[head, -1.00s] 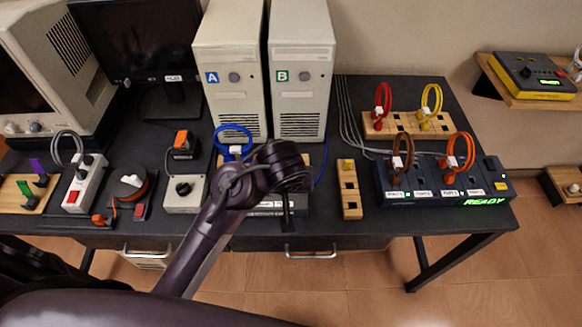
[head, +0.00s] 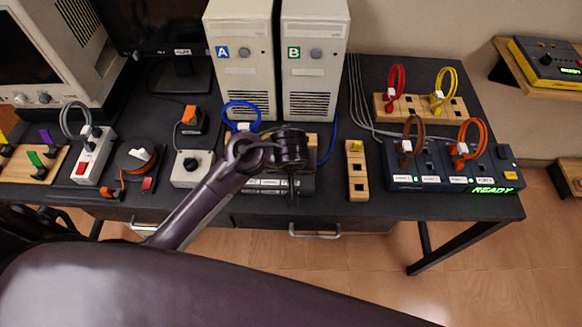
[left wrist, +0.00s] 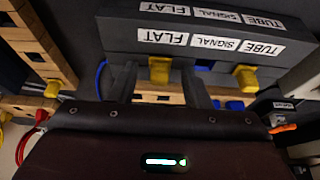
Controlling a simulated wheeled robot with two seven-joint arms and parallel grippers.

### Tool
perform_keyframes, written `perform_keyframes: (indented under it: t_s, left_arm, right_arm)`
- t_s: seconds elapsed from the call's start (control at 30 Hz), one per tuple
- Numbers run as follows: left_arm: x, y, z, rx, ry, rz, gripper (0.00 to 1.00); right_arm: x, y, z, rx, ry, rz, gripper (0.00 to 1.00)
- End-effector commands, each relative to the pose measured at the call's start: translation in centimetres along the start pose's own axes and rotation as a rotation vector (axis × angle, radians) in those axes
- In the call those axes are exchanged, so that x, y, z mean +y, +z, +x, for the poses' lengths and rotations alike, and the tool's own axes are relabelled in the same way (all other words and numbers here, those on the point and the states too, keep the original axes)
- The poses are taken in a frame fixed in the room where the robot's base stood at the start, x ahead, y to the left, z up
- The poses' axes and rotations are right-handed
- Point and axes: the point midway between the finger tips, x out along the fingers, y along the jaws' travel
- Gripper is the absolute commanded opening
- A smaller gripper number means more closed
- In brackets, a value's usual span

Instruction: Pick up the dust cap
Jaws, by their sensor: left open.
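My left gripper (head: 292,190) points down over the dark labelled box (head: 262,185) at the table's front middle. In the left wrist view the left gripper (left wrist: 160,88) is open. A yellow cap (left wrist: 159,70) shows between its fingers, below the FLAT label on the labelled box (left wrist: 118,35), with no visible grip on it. A second yellow cap (left wrist: 245,78) is under the TUBE label. A third yellow cap (left wrist: 52,88) is at a wooden block on the left. In the head view the gripper hides the caps at the box. My right gripper is not in view.
A wooden block with a yellow piece (head: 354,146) stands right of the box. A dark device reading READY (head: 455,180) has brown and orange cable loops. Towers A (head: 237,95) and B (head: 311,100) stand behind. A grey knob box (head: 191,168) is to the left.

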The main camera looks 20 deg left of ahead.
Motion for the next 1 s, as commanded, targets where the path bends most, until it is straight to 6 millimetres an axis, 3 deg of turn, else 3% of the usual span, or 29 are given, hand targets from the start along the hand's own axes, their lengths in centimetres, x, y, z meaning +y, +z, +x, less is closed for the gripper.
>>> perform_keyframes:
  t_s: [0.03, 0.37, 0.77, 1.0]
  left_arm:
    - [0.0, 0.0, 0.0, 0.000, 0.000, 0.000, 0.44]
    - [0.0, 0.0, 0.0, 0.000, 0.000, 0.000, 0.01]
    - [0.1, -0.2, -0.5, 0.000, 0.002, -0.001, 0.00]
    - [0.2, -1.4, -3.4, 0.001, 0.006, -0.004, 0.00]
  right_arm:
    - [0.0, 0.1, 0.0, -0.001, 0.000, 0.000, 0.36]
    - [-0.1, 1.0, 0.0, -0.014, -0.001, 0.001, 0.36]
    - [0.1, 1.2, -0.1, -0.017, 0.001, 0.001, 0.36]
    - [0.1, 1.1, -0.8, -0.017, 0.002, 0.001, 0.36]
